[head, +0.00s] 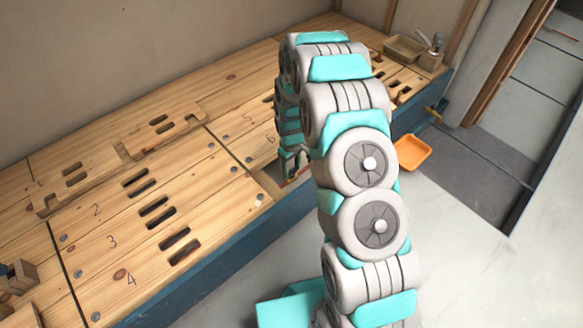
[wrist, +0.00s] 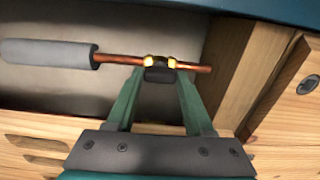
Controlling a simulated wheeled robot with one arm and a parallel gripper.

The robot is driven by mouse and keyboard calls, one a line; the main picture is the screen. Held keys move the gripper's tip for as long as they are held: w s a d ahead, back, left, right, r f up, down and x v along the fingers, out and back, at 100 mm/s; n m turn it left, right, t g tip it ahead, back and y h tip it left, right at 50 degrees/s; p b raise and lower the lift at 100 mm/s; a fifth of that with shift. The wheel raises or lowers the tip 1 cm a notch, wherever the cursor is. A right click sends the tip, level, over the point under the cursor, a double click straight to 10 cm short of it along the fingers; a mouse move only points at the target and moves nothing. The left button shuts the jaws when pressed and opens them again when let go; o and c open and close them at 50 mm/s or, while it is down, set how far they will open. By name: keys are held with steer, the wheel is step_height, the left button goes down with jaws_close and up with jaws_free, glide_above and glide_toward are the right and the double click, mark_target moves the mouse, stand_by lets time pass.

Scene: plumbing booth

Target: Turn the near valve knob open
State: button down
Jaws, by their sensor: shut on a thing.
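In the wrist view a copper pipe (wrist: 118,58) runs across a recess, with a brass valve (wrist: 172,62) on it. The valve's dark knob (wrist: 160,75) faces my gripper. My gripper (wrist: 161,77) has its two green fingers converging on the knob, one on each side, and is shut on it. In the head view my arm hides the valve, and little shows of the gripper low behind the arm at the bench's front edge.
A grey sleeve (wrist: 45,54) covers the pipe's left end. A wooden post (wrist: 222,70) stands right of the valve. The slotted wooden bench (head: 100,225) fills the left. An orange tray (head: 412,152) lies on the floor, and a basin (head: 403,48) sits at the back.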

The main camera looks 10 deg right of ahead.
mark_target(291, 170)
steer(key=shift+c, duration=1.4)
jaws_free()
step_height(291, 170, up, 7)
steer(key=shift+r, duration=0.35)
